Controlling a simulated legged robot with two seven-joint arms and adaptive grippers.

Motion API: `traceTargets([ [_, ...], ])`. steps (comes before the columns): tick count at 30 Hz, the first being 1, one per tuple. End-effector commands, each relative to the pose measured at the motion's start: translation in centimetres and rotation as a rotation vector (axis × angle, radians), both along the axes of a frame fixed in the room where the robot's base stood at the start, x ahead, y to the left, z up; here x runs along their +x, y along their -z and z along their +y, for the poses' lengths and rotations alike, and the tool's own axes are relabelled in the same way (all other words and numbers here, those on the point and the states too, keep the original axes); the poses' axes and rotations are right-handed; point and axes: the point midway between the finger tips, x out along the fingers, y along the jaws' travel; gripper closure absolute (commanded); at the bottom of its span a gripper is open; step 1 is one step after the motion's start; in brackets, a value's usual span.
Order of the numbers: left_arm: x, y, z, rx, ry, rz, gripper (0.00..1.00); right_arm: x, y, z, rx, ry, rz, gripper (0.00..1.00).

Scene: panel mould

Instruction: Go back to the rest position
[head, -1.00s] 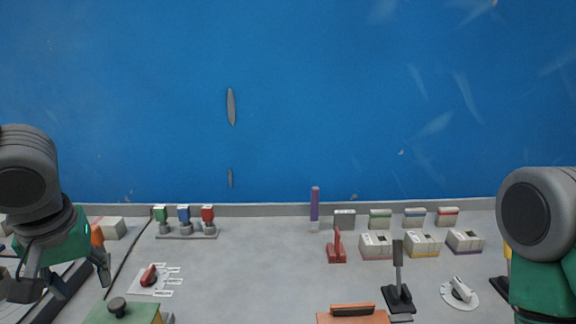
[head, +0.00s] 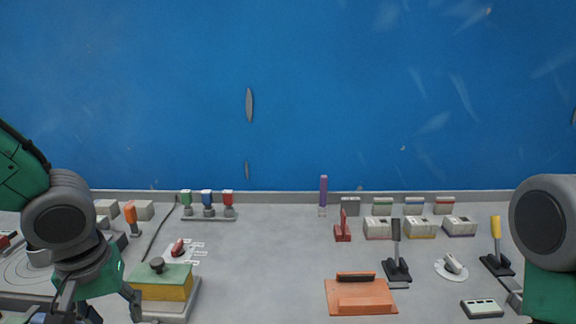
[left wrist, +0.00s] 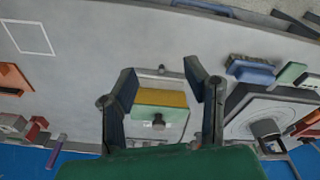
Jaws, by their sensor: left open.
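My left gripper (left wrist: 166,85) is open in the left wrist view, with nothing between its fingers. Beyond and below the fingers shows a yellow and green box (left wrist: 160,103) with a dark knob on a pale base. In the head view my left arm comes in at the left, and its gripper is partly cut off by the bottom edge, beside the yellow and green box (head: 160,281). My right arm shows at the right edge of the head view; its gripper is out of view.
An orange block with a dark handle (head: 360,296) is at the front centre. Black (head: 396,262) and yellow (head: 496,250) levers, a white dial (head: 451,267) and a red selector (head: 178,247) stand on the grey panel. A blue wall (head: 330,90) rises behind. The panel's middle is clear.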

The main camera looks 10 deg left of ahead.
Motion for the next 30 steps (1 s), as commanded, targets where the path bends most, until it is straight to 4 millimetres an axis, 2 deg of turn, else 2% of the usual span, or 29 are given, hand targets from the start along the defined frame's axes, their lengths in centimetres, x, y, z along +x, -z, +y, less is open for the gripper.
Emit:
traceTargets([
  [8,-2.8,8.5,-3.2,-0.110,0.118,0.087,0.58,-0.1,1.1,0.0,0.000,0.000,0.001,0.28],
  [11,-4.4,12.8,-4.4,-0.152,0.165,0.112,0.58,-0.1,1.7,0.0,0.000,0.000,0.001,0.28],
  [15,-7.8,20.4,-5.6,-0.181,0.249,0.123,0.58,-0.1,2.8,0.0,0.000,0.000,0.001,0.28],
  [18,-10.8,25.3,-5.4,-0.153,0.318,0.113,0.58,-0.1,3.5,0.0,0.000,0.000,0.001,0.28],
  [21,-13.5,28.9,-4.7,-0.098,0.391,0.103,0.58,-0.1,4.0,0.0,0.000,0.000,0.001,0.28],
  [25,-16.1,31.7,-3.6,-0.024,0.474,0.096,0.58,-0.1,4.5,0.0,0.000,0.000,0.001,0.28],
  [30,-17.3,32.8,-2.8,0.023,0.526,0.091,0.58,-0.1,4.6,0.0,0.000,0.000,0.001,0.28],
])
